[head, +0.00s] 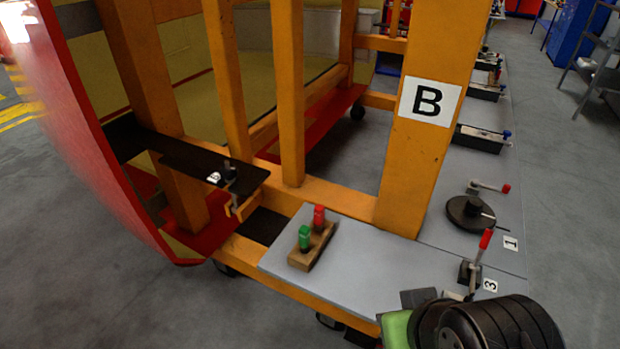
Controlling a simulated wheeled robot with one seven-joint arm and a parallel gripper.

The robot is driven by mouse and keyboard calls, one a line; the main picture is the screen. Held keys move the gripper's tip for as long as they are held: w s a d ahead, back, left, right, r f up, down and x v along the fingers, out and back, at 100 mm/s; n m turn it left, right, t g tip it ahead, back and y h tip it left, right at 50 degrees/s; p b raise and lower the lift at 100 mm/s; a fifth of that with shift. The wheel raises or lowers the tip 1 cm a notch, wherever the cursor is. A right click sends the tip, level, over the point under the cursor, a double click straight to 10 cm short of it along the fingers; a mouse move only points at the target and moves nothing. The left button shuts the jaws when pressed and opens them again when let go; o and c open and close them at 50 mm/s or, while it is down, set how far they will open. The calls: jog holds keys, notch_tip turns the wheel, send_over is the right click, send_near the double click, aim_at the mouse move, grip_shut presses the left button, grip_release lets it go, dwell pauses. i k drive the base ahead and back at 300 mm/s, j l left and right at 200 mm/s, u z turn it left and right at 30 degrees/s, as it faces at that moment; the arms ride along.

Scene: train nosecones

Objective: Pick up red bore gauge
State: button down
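The red bore gauge (319,216) stands upright in a small wooden block (312,252) on a grey shelf. Only its red top part shows, and its lower part is hidden in or behind the block. A green gauge (304,238) of similar shape stands in the same block, nearer and to the left. Part of my arm, black and ribbed, shows in the bottom right corner. I cannot make out my gripper's fingers in the head view.
The grey shelf (352,276) is clear right of the block. An orange post marked B (431,102) rises behind it. A red-handled clamp (484,240) stands at right, near a round black fixture (470,211). A black bracket (215,170) juts out at left.

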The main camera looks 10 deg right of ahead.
aim_at(319, 209)
jog(key=i+j+u, duration=0.5)
jog(key=i+j, duration=0.5)
